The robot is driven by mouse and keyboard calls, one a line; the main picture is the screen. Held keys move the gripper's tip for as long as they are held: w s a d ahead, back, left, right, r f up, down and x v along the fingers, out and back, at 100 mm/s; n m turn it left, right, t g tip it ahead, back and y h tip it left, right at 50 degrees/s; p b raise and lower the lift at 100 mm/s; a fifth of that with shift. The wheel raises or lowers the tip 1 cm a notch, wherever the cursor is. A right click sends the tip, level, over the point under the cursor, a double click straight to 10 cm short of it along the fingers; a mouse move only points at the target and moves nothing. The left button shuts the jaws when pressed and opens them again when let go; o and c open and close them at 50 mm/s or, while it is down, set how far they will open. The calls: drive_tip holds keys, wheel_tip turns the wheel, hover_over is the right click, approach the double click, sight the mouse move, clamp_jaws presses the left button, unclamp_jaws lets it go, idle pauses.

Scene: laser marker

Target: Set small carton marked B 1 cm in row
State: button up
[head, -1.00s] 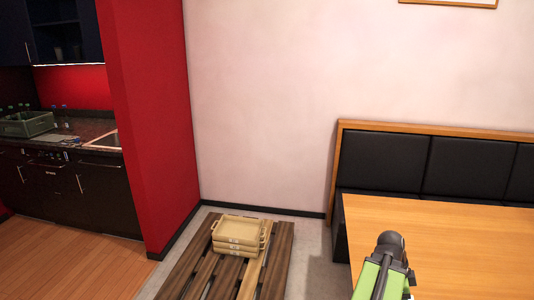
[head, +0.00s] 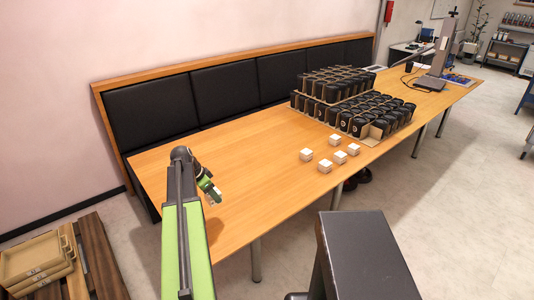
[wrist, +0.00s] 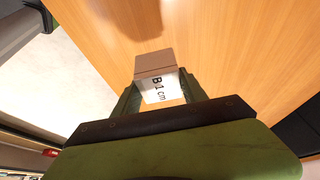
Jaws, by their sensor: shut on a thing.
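In the wrist view, the small carton marked "B 1 cm" (wrist: 160,84) sits between the jaws of my gripper (wrist: 158,98), its white label facing the camera. My gripper is shut on it. In the head view, my gripper (head: 212,194) is above the near left part of the wooden table (head: 235,150); the carton is too small to make out there. Several small white cartons (head: 325,166) stand on the table to the right of my gripper, near the front edge. Their markings cannot be read.
Black cups in cardboard trays (head: 350,100) fill the table behind the small cartons. A grey stand device (head: 432,78) is at the far end. A black padded bench (head: 225,94) lines the wall. Tan trays (head: 36,260) sit on a pallet at lower left. The table's left part is clear.

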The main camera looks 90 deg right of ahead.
drive_tip(key=shift+a+f, duration=0.1)
drive_tip(key=w+a+f+b, duration=0.1)
drive_tip(key=a+f+b, duration=0.1)
drive_tip(key=a, duration=0.1)
drive_tip(key=w+a+f+b, duration=0.2)
drive_tip(key=a, duration=0.1)
drive_tip(key=w+a+f+b, duration=0.1)
drive_tip(key=a+f+b, duration=0.1)
drive_tip(key=a+b, duration=0.1)
drive_tip(key=shift+w+a+f, duration=0.35)
drive_tip(key=shift+f, duration=0.05)
drive_tip(key=shift+w+a, duration=0.25)
drive_tip(key=shift+a, duration=0.15)
wheel_tip(320, 180, down, 4)
drive_tip(key=b, duration=0.4)
drive_tip(key=shift+f, duration=0.25)
drive_tip(key=o, duration=1.4)
drive_tip(key=shift+r, duration=0.1)
drive_tip(key=shift+r, duration=0.1)
drive_tip(key=shift+r, duration=0.25)
drive_tip(key=p+v, duration=1.1)
drive_tip(key=shift+w+r, duration=0.15)
drive_tip(key=shift+r, duration=0.1)
